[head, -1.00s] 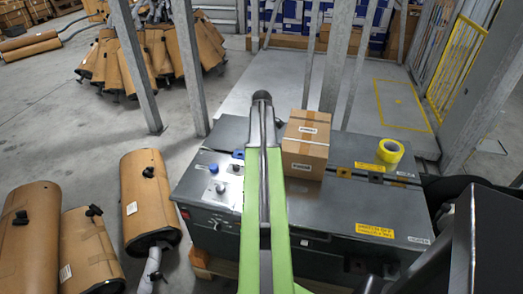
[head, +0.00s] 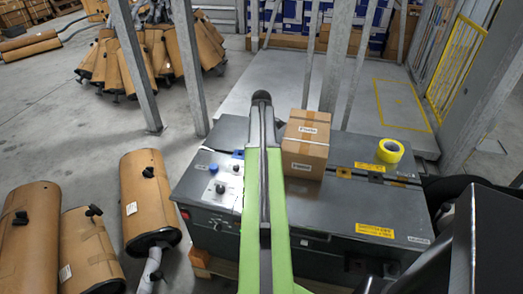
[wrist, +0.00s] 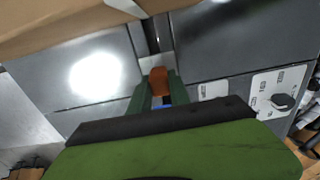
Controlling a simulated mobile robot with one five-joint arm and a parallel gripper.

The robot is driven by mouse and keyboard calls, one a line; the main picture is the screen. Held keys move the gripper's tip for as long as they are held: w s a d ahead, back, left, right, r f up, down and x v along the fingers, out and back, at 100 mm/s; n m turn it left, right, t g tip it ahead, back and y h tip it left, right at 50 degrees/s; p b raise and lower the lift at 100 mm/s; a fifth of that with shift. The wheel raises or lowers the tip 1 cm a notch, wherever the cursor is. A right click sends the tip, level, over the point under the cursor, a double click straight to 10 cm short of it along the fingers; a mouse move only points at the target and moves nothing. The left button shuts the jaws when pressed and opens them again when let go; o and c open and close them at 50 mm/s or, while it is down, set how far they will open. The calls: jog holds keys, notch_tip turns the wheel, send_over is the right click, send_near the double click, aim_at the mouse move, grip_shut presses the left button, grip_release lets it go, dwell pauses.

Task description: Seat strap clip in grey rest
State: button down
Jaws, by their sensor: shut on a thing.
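In the wrist view, my gripper (wrist: 160,88) has its two green fingers closed about a small orange-brown piece, which I take to be the strap clip (wrist: 160,79). A bit of blue (wrist: 163,101) shows lower down between the fingers. A light grey block, perhaps the grey rest (wrist: 150,63), lies just beyond the clip at the end of a dark slot. I cannot tell whether clip and block touch. In the head view, my arm hides the gripper and clip.
A cardboard box (head: 306,145) stands on the dark machine top (head: 345,205), right of my arm. A yellow tape roll (head: 390,150) lies farther right. A control panel with a blue knob (head: 213,168) is at left. Wrapped mufflers (head: 148,200) lie on the floor at left.

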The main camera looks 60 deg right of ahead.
jog(key=shift+f+b, duration=0.45)
jog(key=c, duration=1.1)
grip_release()
jog(key=shift+c, duration=0.2)
jog(key=shift+r, duration=0.1)
notch_tip(320, 180, up, 17)
jog(key=p, duration=1.7)
jog(key=shift+r, duration=0.15)
